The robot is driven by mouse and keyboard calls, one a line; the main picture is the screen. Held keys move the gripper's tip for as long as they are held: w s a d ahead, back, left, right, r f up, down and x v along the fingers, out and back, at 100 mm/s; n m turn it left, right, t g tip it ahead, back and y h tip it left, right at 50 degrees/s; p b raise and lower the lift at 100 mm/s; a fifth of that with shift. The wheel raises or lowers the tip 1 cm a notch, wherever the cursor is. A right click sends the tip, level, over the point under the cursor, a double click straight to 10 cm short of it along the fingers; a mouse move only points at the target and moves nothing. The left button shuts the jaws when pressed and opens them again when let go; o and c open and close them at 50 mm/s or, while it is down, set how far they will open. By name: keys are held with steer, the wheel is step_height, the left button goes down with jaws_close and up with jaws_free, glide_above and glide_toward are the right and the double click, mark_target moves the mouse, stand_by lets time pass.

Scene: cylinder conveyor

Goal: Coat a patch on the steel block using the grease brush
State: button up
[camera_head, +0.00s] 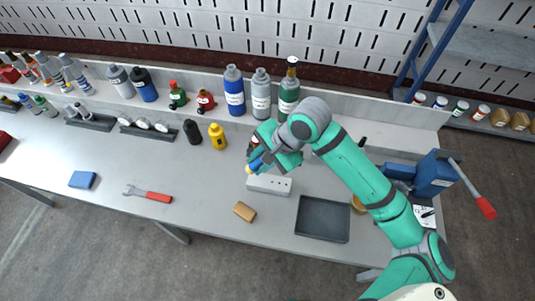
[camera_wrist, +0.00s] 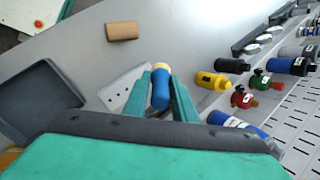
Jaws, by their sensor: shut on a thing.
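My gripper (camera_head: 263,158) is shut on the grease brush (camera_head: 255,164), which has a blue handle and a pale yellow tip. In the wrist view the brush (camera_wrist: 160,92) sits between the two green fingers of my gripper (camera_wrist: 164,90), its yellow tip pointing away from my wrist. The steel block (camera_head: 270,185) is a light grey bar with several small dark holes on the bench. The brush tip appears near the block's left end in the head view; I cannot tell whether they touch. The block (camera_wrist: 122,88) is partly hidden by a finger in the wrist view.
A dark grey tray (camera_head: 322,219) and a tan wooden block (camera_head: 244,211) lie in front of the steel block. A yellow bottle (camera_head: 217,137) and a black bottle (camera_head: 192,132) stand to the left. A blue vise (camera_head: 432,174) is at right.

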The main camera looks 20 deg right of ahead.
steer(key=d+f+m+t, duration=0.1)
steer(key=d+f+m, duration=0.1)
steer(key=d+f, duration=0.1)
steer(key=shift+w+d+f, duration=0.1)
steer(key=shift+d+f, duration=0.2)
steer(key=shift+d, duration=0.1)
stand_by(0.4)
